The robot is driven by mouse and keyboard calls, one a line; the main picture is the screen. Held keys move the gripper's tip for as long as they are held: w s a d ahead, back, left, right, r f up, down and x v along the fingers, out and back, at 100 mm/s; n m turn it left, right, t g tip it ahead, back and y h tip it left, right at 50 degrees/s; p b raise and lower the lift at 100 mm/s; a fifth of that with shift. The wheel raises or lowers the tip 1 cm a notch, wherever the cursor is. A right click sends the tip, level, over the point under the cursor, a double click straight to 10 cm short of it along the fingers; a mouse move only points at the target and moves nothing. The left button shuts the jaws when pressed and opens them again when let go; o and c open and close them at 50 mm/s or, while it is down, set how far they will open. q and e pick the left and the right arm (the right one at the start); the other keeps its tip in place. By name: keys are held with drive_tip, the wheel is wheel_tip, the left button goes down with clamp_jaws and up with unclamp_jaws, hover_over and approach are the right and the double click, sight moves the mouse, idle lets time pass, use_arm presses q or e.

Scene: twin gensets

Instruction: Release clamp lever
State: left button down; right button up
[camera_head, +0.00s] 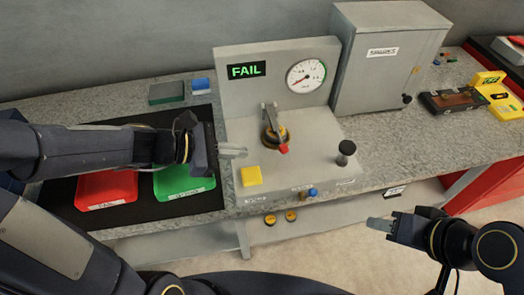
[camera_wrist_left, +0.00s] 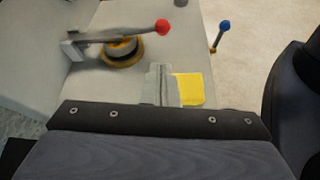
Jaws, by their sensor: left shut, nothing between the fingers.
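The clamp lever (camera_head: 268,122) is a grey bar with a red knob (camera_head: 283,149) on the grey test stand (camera_head: 300,130). It reaches over a round part in a brass-coloured ring (camera_head: 272,138). In the left wrist view the lever (camera_wrist_left: 112,33) lies across the upper left, its red knob (camera_wrist_left: 162,26) at its right end. My left gripper (camera_head: 243,150) is shut and empty, left of the knob and apart from it. In the left wrist view its fingertips (camera_wrist_left: 160,80) are below the knob, beside a yellow block (camera_wrist_left: 190,88). My right gripper (camera_head: 370,224) hangs off the bench's front; its jaw gap is unclear.
The yellow block (camera_head: 251,176), a blue-knobbed lever (camera_head: 312,192) and a black knob (camera_head: 346,149) stand on the test stand. Its sign (camera_head: 246,70) reads FAIL beside a gauge (camera_head: 306,76). Red (camera_head: 107,188) and green (camera_head: 184,184) trays lie left; a grey cabinet (camera_head: 385,60) stands behind.

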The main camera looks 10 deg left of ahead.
sight(272, 161)
use_arm(q)
drive_tip(key=b+x, duration=0.2)
drive_tip(key=x, duration=0.7)
drive_tip(key=shift+w+d+f, duration=0.1)
drive_tip(key=shift+d+f, duration=0.05)
drive_tip(key=shift+d, duration=0.2)
use_arm(e)
wheel_tip(272, 161, down, 2)
drive_tip(key=shift+f, duration=0.1)
